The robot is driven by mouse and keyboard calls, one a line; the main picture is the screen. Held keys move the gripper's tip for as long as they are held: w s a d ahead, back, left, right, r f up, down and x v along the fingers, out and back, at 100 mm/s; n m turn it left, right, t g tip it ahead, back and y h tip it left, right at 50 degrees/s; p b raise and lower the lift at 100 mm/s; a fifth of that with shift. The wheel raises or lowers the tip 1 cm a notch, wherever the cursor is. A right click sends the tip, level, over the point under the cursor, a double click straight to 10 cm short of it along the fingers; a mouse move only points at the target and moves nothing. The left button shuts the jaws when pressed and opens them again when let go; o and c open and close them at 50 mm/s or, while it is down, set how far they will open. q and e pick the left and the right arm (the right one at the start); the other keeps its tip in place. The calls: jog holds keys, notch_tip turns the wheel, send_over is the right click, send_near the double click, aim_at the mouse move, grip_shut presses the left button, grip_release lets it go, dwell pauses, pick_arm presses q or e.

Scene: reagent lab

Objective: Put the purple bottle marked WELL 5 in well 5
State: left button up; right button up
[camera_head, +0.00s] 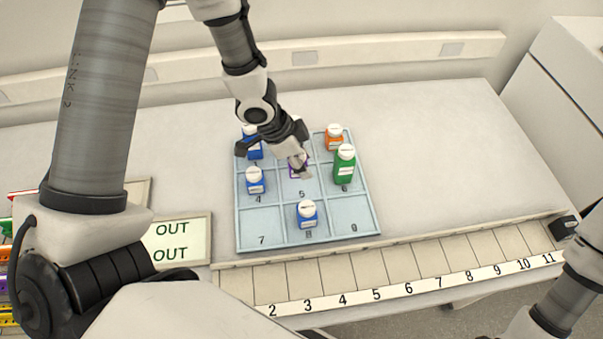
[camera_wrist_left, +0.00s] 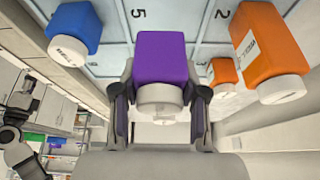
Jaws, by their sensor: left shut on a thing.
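The purple bottle (camera_head: 296,171) is mostly hidden behind my left gripper (camera_head: 300,172) in the head view. In the left wrist view the purple bottle (camera_wrist_left: 162,57) sits between the two fingers of my left gripper (camera_wrist_left: 160,105), which is shut on it near its white cap. The pale blue tray (camera_head: 262,219) has numbered wells. The purple bottle appears over well 5 (camera_head: 302,193), in the middle of the tray. I cannot tell whether its base touches the tray.
Blue bottles stand in well 4 (camera_head: 255,182), well 8 (camera_head: 307,215) and the back-left well (camera_head: 252,150). A green bottle (camera_head: 344,167) is in well 6, with an orange one (camera_head: 334,139) behind it. Wells 7 and 9 are empty. A numbered rack (camera_head: 402,265) lies in front.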

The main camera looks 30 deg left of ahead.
aim_at(304, 182)
pick_arm(q)
jog(key=f, duration=0.3)
jog(key=w+f+b, duration=0.1)
jog(key=f, duration=0.2)
jog(key=shift+w, duration=0.1)
jog(key=shift+r, duration=0.15)
jog(key=shift+c, duration=0.6)
jog(key=shift+s+r, duration=0.1)
jog(key=shift+s, duration=0.2)
jog(key=shift+d+b, duration=0.1)
jog(key=shift+b, duration=0.2)
jog(key=o, duration=1)
jog(key=shift+f, duration=0.2)
jog(key=shift+o, duration=1.1)
jog(key=shift+w, duration=0.2)
pick_arm(e)
jog(key=f, duration=0.2)
jog(key=shift+w+f, duration=0.3)
jog(key=shift+w, duration=0.05)
pick_arm(q)
jog(key=shift+s, duration=0.1)
